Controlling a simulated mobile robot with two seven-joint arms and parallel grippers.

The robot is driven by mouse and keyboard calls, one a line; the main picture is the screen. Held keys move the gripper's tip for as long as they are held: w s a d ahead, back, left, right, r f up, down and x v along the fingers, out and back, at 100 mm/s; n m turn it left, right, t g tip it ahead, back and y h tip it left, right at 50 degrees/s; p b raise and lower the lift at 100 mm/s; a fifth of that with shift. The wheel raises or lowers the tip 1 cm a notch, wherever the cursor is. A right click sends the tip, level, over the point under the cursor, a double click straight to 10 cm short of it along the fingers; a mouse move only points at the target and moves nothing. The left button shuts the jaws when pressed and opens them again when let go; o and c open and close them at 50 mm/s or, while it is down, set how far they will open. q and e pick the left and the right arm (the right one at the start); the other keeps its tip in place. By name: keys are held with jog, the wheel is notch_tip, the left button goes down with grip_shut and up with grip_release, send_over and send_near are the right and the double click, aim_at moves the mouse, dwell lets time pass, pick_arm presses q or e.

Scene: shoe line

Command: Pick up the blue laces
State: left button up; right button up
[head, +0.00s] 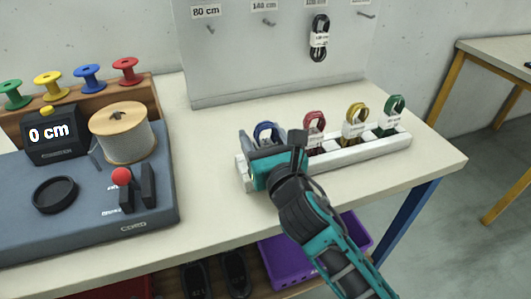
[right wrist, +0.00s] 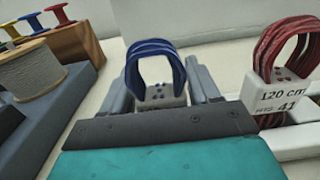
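The blue laces (head: 267,131) stand as an upright loop in the left end slot of a white rack. They also show in the right wrist view (right wrist: 154,62), with a pale label band at their lower part. My right gripper (head: 264,145) is at that end of the rack. In the right wrist view its grey fingers (right wrist: 163,85) stand apart, one on each side of the blue laces. I cannot tell whether either finger touches them. The gripper hides the lower part of the laces in the head view. My left gripper is not in view.
The white rack (head: 365,153) also holds red laces (head: 314,122), yellow laces (head: 355,112) and green laces (head: 394,105). A pegboard (head: 270,60) with black laces (head: 319,45) stands behind. A blue-grey machine with a spool (head: 122,138) is left. A purple crate (head: 290,262) is below.

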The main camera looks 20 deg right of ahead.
jog(key=c, duration=0.6)
